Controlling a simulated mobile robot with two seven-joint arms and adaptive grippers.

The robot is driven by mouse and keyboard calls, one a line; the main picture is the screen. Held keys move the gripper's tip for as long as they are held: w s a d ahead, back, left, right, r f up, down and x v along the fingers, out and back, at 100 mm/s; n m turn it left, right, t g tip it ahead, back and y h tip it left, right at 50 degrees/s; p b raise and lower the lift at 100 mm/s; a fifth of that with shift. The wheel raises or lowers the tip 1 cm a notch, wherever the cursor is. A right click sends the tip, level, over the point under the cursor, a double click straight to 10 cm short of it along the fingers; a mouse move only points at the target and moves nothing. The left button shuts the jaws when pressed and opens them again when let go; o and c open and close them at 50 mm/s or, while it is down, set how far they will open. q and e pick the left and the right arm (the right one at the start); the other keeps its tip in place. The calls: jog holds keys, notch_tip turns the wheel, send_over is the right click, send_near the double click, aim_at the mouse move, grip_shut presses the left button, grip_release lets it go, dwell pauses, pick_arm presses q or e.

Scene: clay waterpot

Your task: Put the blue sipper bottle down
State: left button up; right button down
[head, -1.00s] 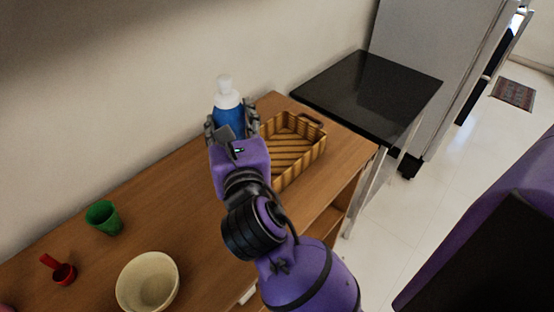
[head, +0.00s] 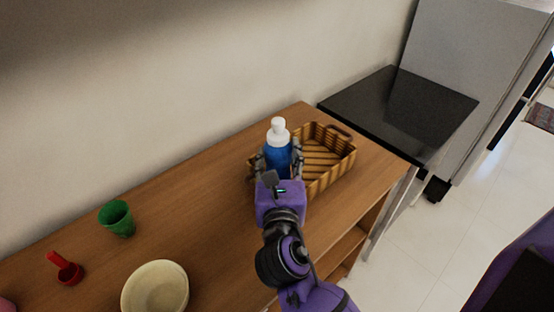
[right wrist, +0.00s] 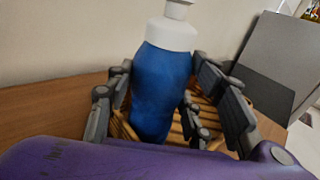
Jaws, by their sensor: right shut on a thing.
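The blue sipper bottle (head: 277,153) has a white cap and stands roughly upright between the fingers of my right gripper (head: 278,166). The gripper is shut on it. In the right wrist view the bottle (right wrist: 160,90) fills the space between the fingers (right wrist: 165,105), with the basket behind and below it. The bottle overlaps the left part of the wooden basket (head: 335,175) in the head view. Its base is hidden by my gripper in the head view and by my wrist in the wrist view, so I cannot tell whether it touches anything. My left gripper is not in view.
The wooden table (head: 195,200) also holds a green cup (head: 117,218), a red scoop (head: 68,270) and a cream bowl (head: 155,290). The table is clear between the green cup and the basket. A black-topped counter (head: 400,112) stands beyond the right end.

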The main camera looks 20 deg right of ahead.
dwell(0.3)
jog(key=c, duration=0.8)
grip_release()
jog(key=shift+f, duration=0.15)
jog(key=shift+c, duration=0.2)
